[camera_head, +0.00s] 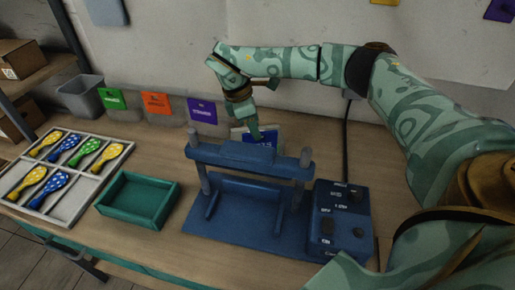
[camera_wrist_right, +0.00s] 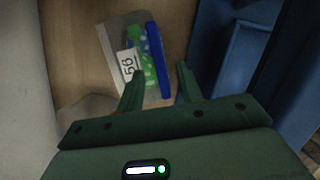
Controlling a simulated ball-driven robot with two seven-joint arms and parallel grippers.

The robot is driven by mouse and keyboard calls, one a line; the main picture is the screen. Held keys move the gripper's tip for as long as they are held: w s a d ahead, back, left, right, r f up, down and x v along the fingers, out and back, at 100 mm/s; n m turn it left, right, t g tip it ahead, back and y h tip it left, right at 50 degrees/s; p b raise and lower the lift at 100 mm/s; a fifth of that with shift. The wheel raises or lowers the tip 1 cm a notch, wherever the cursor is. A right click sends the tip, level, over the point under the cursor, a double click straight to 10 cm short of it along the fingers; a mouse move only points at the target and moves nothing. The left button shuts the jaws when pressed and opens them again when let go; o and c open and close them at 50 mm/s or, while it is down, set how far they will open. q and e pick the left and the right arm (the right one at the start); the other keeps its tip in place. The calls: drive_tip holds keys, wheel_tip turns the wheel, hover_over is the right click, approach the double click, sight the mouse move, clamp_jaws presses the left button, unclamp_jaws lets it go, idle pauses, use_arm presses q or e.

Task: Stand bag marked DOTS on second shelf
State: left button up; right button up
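A clear bag with a blue header card (camera_head: 264,137) stands behind the blue press, partly hidden by it; the white lettering on the card is too small to read. In the right wrist view the bag (camera_wrist_right: 142,58) shows green and blue contents and a white label with "56". My right gripper (camera_head: 255,135) reaches down over the press to the bag. In the wrist view its two fingers (camera_wrist_right: 160,68) are apart, with the bag's blue edge between and just beyond the tips. A shelf unit (camera_head: 48,66) stands at the far left. My left gripper is out of view.
The blue press (camera_head: 245,153) and its control box (camera_head: 340,222) stand in front of the bag. Cardboard boxes (camera_head: 20,59) occupy the shelves.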

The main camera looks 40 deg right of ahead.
drive_tip(key=x, duration=0.2)
drive_tip(key=b+x, duration=0.1)
drive_tip(key=x, duration=0.2)
drive_tip(key=shift+s+d+f, duration=0.2)
drive_tip(key=shift+d, duration=0.15)
clamp_jaws()
